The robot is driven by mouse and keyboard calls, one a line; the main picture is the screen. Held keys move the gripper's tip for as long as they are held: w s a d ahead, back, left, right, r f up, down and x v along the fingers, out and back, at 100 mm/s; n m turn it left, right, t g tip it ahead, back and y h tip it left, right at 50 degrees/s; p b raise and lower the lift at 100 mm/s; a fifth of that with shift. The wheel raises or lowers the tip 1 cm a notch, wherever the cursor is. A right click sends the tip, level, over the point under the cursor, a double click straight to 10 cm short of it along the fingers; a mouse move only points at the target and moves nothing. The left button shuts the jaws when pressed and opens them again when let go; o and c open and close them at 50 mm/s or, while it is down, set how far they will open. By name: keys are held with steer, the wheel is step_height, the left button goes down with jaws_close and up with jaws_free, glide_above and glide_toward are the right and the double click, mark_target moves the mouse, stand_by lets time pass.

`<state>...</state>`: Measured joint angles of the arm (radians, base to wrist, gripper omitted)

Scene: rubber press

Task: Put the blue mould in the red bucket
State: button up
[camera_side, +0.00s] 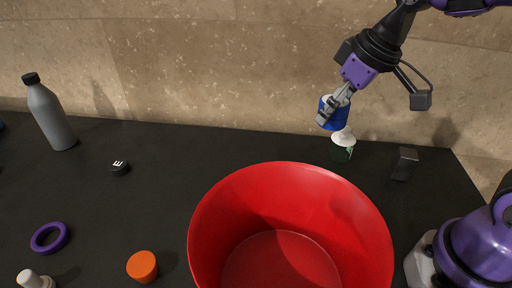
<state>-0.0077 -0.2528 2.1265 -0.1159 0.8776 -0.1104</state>
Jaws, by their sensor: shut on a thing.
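The blue mould (327,117) is held by my gripper (335,103), whose fingers are shut on it. The mould is partly hidden by the fingers and has a pale top edge. My gripper comes down from the upper right and holds the mould at the back right, above and behind the red bucket. The large red bucket (218,222) stands at the front centre, open side up. I see no objects on the visible part of its inside. Its near side is cut off by the bottom edge of the picture.
A dark green bottle with a white top (343,147) shows just below the mould. A black block (404,164) stands to its right. A grey bottle (50,115), black cap (119,168), purple ring (49,238), orange piece (142,266) and white-topped object (32,279) are left of the bucket.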

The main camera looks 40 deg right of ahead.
steer(key=s+a+f+n+g+y, duration=0.1)
steer(key=s+a+n+g+y, duration=0.35)
steer(key=a+n, duration=1.2)
steer(key=s+f+n+g+h, duration=0.1)
steer(key=s+f+n, duration=0.2)
steer(key=s+n, duration=0.1)
steer(key=s+a+f+n+g+h, duration=0.1)
steer(key=s+f+n+g+h, duration=0.1)
steer(key=n, duration=0.4)
steer(key=s+f+n+g+h, duration=0.1)
steer(key=s+f+n+h, duration=0.1)
steer(key=s+f+n, duration=0.3)
steer(key=shift+s+a+f+n+g, duration=0.25)
steer(key=shift+s+n+g, duration=0.1)
steer(key=shift+n, duration=0.2)
steer(key=shift+w+f, duration=0.15)
steer(key=shift+f, duration=2.1)
steer(key=o, duration=1.3)
steer(key=shift+f, duration=0.15)
steer(key=shift+o, duration=0.2)
